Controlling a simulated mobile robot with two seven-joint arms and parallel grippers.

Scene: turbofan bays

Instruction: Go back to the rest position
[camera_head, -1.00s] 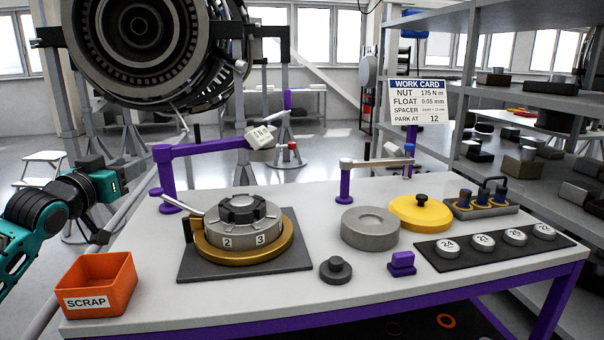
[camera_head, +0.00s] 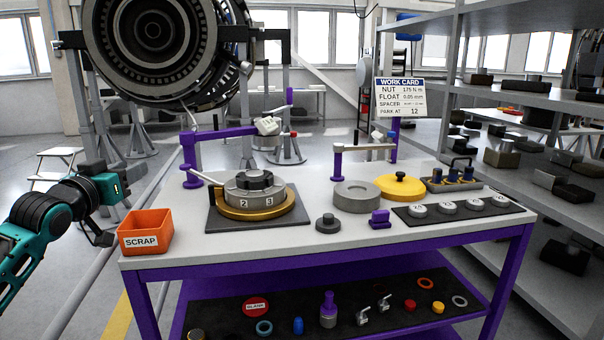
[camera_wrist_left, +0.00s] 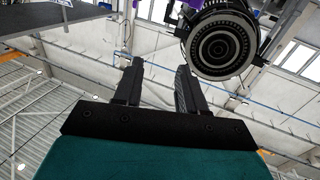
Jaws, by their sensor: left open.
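My left gripper (camera_head: 101,238) hangs at the left in the head view, off the left end of the workbench (camera_head: 330,238) and beside the orange scrap bin. In the left wrist view its two dark fingers (camera_wrist_left: 158,88) stand apart with nothing between them. Behind them are the ceiling and the engine (camera_wrist_left: 222,42). My right gripper does not show in either view.
The orange scrap bin (camera_head: 146,231) stands at the bench's left end. A numbered fixture (camera_head: 250,190), a grey disc (camera_head: 356,196) and a yellow lid (camera_head: 401,186) are on top. A lower shelf (camera_head: 385,321) holds small parts. Metal shelving (camera_head: 500,100) stands at right.

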